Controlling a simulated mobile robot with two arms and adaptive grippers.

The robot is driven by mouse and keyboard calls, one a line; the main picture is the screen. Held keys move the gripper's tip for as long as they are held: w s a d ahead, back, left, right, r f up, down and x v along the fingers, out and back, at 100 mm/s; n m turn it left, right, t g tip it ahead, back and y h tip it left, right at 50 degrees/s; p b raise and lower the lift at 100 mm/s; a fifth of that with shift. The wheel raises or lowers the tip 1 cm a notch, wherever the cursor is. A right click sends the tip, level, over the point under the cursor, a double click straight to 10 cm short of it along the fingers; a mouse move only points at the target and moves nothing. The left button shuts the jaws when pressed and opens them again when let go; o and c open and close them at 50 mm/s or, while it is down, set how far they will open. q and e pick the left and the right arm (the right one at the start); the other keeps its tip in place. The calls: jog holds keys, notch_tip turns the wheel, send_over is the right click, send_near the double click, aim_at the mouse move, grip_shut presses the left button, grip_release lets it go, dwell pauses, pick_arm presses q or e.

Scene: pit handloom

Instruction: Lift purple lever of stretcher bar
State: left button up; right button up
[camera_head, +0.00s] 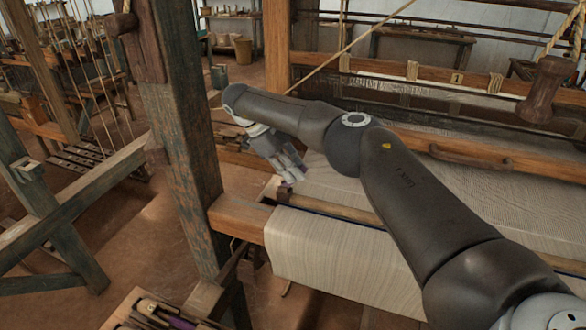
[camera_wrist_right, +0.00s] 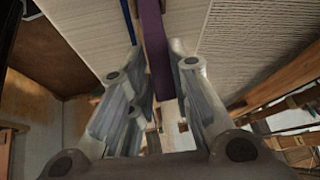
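The purple lever (camera_wrist_right: 153,40) shows in the right wrist view as a flat bar running from the top edge down between the fingers of my right gripper (camera_wrist_right: 157,62). The fingers stand on either side of it, partly spread, with narrow gaps beside the lever near the tips. In the head view my right gripper (camera_head: 286,165) points down over the left edge of the woven cloth; the lever is not distinguishable there. A dark blue bar, which looks like part of the stretcher bar (camera_head: 322,210), lies across the cloth. My left gripper is not in view.
A thick wooden loom post (camera_head: 185,160) stands close left of my right gripper. The woven cloth (camera_head: 335,258) drapes over the front beam (camera_head: 238,217). A wooden tray of tools (camera_head: 150,312) is at the lower left. My right arm crosses above the cloth.

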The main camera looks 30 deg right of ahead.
jog(key=o, duration=0.3)
jog(key=shift+o, duration=0.2)
notch_tip(320, 180, up, 10)
dwell(0.4)
